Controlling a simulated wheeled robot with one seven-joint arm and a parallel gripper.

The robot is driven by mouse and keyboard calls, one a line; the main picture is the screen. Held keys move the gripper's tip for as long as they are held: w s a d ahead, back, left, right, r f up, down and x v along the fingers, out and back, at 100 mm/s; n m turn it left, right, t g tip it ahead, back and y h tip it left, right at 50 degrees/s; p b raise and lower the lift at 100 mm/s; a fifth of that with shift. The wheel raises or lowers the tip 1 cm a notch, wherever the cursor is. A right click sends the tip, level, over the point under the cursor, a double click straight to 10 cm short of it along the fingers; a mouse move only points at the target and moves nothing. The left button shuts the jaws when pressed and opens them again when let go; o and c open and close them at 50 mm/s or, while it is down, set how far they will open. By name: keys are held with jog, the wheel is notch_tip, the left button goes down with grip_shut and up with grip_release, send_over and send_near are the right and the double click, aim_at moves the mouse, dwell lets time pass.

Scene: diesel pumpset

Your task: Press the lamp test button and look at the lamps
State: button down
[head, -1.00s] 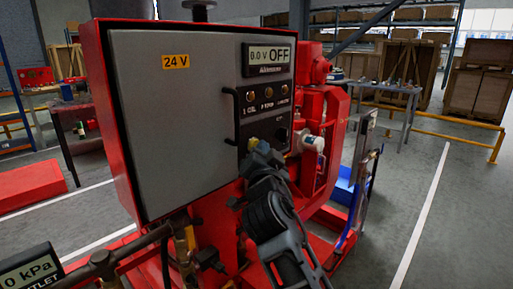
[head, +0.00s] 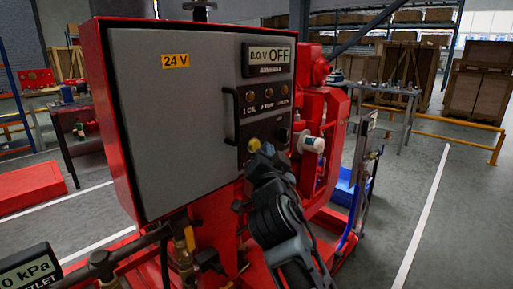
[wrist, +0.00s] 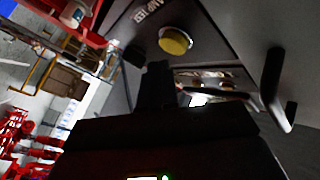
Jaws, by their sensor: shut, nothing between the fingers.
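The yellow lamp test button (head: 254,144) sits low on the black panel strip of the grey cabinet door. It also shows in the wrist view (wrist: 174,41), beside partly visible white lettering. My gripper (head: 265,150) is shut and empty, with its tips just right of and below the button in the head view. In the wrist view its dark fingers (wrist: 153,85) appear just below the button; a gap shows there, but depth is hard to judge. The left lamp (head: 250,96), middle lamp (head: 267,94) and right lamp (head: 283,91) look dull amber, with no clear glow.
A display (head: 268,58) above the lamps reads 0.0 V OFF. A black door handle (head: 231,115) stands out left of the strip. A dark knob (head: 282,135) is right of the button. Red pumpset parts and a white cylinder (head: 312,144) lie to the right.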

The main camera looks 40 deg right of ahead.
jog(key=s, duration=0.5)
jog(key=shift+d, duration=0.1)
dwell(0.4)
dwell(0.8)
jog(key=s+a+f+n+t+y, duration=0.2)
jog(key=s+a+f+n+y, duration=0.85)
jog(key=f, duration=0.55)
jog(key=s+a+n+y, duration=0.1)
jog(key=s+a, duration=0.4)
jog(key=s, duration=0.7)
jog(key=s+a+n+g+y, duration=0.1)
jog(key=s+a+n, duration=0.3)
jog(key=s, duration=0.8)
jog(key=shift+s+a+f+g+y, duration=0.35)
jog(key=shift+a+y, duration=0.1)
jog(key=shift+a, duration=0.75)
